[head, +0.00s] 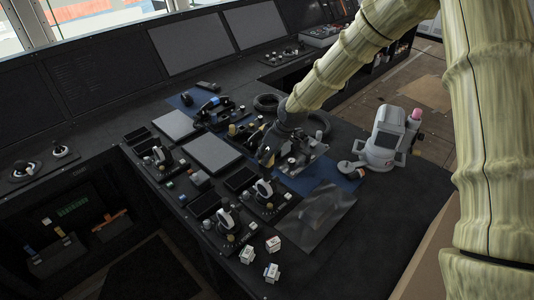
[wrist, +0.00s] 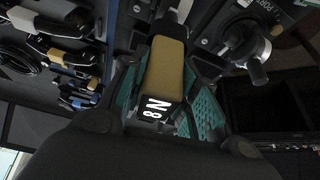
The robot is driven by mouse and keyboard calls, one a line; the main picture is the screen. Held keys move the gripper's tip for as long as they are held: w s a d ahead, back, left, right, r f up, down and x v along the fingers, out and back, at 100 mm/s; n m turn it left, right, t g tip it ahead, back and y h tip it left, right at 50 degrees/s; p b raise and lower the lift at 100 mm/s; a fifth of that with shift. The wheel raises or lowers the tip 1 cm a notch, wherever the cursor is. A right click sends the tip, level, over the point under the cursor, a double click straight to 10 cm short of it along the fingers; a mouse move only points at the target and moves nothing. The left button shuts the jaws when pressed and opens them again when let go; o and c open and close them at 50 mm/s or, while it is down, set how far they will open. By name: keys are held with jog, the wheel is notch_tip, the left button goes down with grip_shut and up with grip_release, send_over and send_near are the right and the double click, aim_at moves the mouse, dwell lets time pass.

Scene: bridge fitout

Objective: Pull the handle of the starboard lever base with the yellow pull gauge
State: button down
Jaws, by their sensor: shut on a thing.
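My gripper (wrist: 165,90) has its teal-padded fingers closed around a yellow-tan block marked "N 8" in the wrist view; this looks like the yellow pull gauge (wrist: 164,68). In the head view my gripper (head: 268,154) is low over the console, among the lever bases, and the gauge cannot be made out there. A dark lever base (wrist: 250,38) with a round-ended lever and a partly readable label, perhaps "PORT", is right of the gauge in the wrist view, apart from it. Several lever bases (head: 265,190) stand on the console; I cannot tell which is starboard.
Several banded tools (wrist: 65,55) lie at the left in the wrist view. A white device (head: 384,138) with a pink knob stands right of my gripper. Small white blocks (head: 248,255) sit near the front edge. The console's right front is clear.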

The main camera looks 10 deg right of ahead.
jog(key=shift+f+b, duration=0.6)
jog(key=shift+f, duration=0.7)
jog(key=shift+w+a, duration=0.4)
jog(key=shift+w, duration=0.25)
dwell(0.8)
jog(key=shift+s+d, duration=0.3)
jog(key=shift+s, duration=0.2)
dwell(0.6)
jog(key=shift+r, duration=0.15)
jog(key=shift+r+p, duration=2.1)
jog(key=shift+r, duration=1.25)
jog(key=shift+d+f, duration=0.1)
